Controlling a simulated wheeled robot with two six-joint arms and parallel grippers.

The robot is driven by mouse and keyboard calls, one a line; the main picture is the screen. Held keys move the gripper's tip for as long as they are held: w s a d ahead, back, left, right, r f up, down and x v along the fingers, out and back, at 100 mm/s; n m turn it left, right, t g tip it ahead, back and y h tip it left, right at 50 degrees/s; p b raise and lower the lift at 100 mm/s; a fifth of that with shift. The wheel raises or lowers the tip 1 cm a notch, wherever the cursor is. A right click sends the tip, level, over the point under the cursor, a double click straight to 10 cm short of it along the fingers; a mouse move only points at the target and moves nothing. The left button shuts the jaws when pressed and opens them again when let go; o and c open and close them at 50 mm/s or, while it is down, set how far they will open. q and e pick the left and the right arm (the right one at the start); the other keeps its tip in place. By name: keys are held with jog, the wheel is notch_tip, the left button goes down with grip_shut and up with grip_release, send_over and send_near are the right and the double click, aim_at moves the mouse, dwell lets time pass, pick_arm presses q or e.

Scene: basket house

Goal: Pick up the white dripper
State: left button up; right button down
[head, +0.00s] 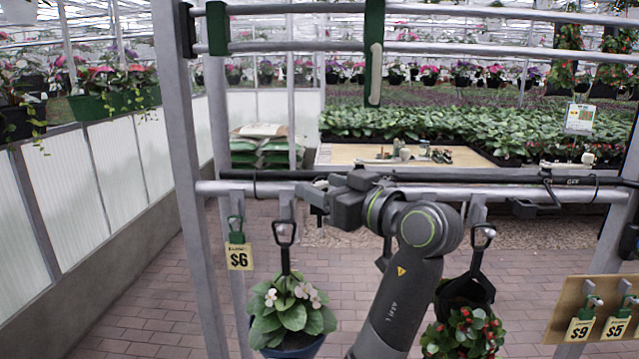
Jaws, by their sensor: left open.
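A small off-white piece (588,158), which may be the white dripper, sits at the black drip line along the right part of the middle rail. It is too small to make out its shape. My left gripper (316,194) is open and points left, close to the black line and the middle rail, well to the left of that piece. I see nothing between its fingers. My own wrist and forearm cover part of the rail. My right gripper is not in view.
Grey metal rails (262,188) and posts frame the space ahead. A potted white-flowered plant (290,312) and a red-flowered plant (465,335) hang below the middle rail. Price tags (239,256) hang at left and right. A table (345,155) with small items stands behind.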

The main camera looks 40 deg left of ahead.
pick_arm(q)
jog(key=shift+x, duration=0.85)
jog(key=shift+d, duration=0.15)
jog(key=c, duration=0.9)
jog(key=shift+r, duration=0.1)
